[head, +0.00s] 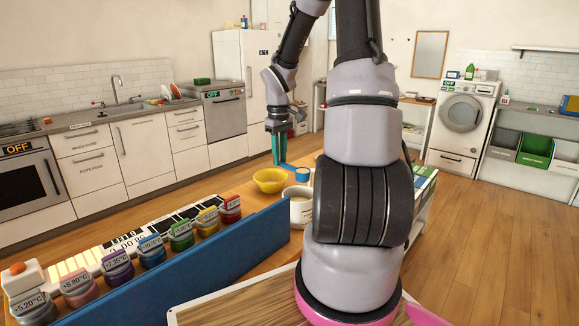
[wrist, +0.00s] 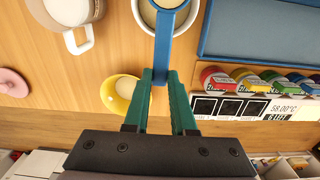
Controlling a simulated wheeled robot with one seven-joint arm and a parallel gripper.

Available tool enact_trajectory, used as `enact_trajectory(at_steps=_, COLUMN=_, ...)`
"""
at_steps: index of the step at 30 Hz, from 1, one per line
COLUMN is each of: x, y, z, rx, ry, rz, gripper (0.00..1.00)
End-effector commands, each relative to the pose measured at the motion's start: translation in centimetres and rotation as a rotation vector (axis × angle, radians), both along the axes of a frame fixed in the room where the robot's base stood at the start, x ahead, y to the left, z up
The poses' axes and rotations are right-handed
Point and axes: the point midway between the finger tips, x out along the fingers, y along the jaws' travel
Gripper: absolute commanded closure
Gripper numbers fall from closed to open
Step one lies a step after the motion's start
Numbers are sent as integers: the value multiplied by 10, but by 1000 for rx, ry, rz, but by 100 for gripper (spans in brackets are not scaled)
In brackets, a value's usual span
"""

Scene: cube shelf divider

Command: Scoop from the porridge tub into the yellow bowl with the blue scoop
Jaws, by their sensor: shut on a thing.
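My gripper (head: 279,158) points down over the table, its green fingers shut on the handle of the blue scoop (wrist: 163,45). In the wrist view the gripper (wrist: 160,76) shows the handle running up to the porridge tub (wrist: 139,12). The scoop's far end is over or in the tub and partly cut off by the frame edge; I cannot tell how deep it is. The white tub also shows in the head view (head: 299,212), beside my arm. The yellow bowl (head: 268,182) stands behind the tub; in the wrist view it (wrist: 113,98) is partly hidden by a finger and looks pale inside.
A white mug (wrist: 85,22) with pale contents stands left of the tub in the wrist view, near a pink round thing (wrist: 12,82). A blue panel (head: 190,268) and a row of coloured-lid jars (head: 151,249) line the table's left side. Bare wood surrounds the bowl.

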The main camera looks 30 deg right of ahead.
Motion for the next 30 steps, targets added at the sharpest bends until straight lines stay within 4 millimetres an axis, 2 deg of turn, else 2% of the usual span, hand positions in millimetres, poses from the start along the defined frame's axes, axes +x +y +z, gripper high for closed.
enact_trajectory(at_steps=4, x=13, y=1, z=2, rx=0, ry=-1, rz=11, gripper=100)
enact_trajectory(at_steps=7, x=39, y=2, z=5, rx=1, ry=-2, rz=30, gripper=100)
enact_trajectory(at_steps=15, x=157, y=9, z=21, rx=-2, ry=-4, rz=71, gripper=100)
enact_trajectory(at_steps=18, x=193, y=8, z=25, rx=-2, ry=-3, rz=61, gripper=100)
enact_trajectory(at_steps=21, x=219, y=7, z=28, rx=-1, ry=-1, rz=41, gripper=100)
enact_trajectory(at_steps=25, x=241, y=3, z=30, rx=0, ry=-1, rz=16, gripper=100)
enact_trajectory(at_steps=30, x=251, y=0, z=33, rx=4, ry=-8, rz=0, gripper=100)
